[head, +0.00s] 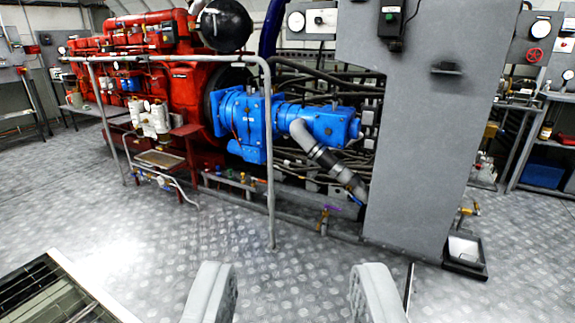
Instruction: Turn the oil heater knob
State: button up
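My gripper (292,284) shows at the bottom of the head view, its two grey fingers wide apart with only bare floor between them. It is open and empty, well short of the machinery. I cannot tell for sure which part is the oil heater knob. A round red knob (534,55) sits on a grey panel at the far upper right, below a white gauge (540,28). A small black box (391,20) with a green spot is on the upper part of the large grey cabinet (425,135). A dark handle (446,69) is on the cabinet's face.
A red engine (185,90) with a blue pump unit (245,125) stands behind a grey pipe railing (270,180). A small tray (464,252) sits at the cabinet's foot. A dark grated frame (45,295) lies lower left. The patterned floor ahead is clear.

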aim_at(318, 20)
jog(key=i+z, duration=0.1)
jog(key=i, duration=0.5)
jog(key=i+j, duration=0.15)
jog(key=i, duration=0.5)
jog(key=i+j+z, duration=0.15)
jog(key=i, duration=0.45)
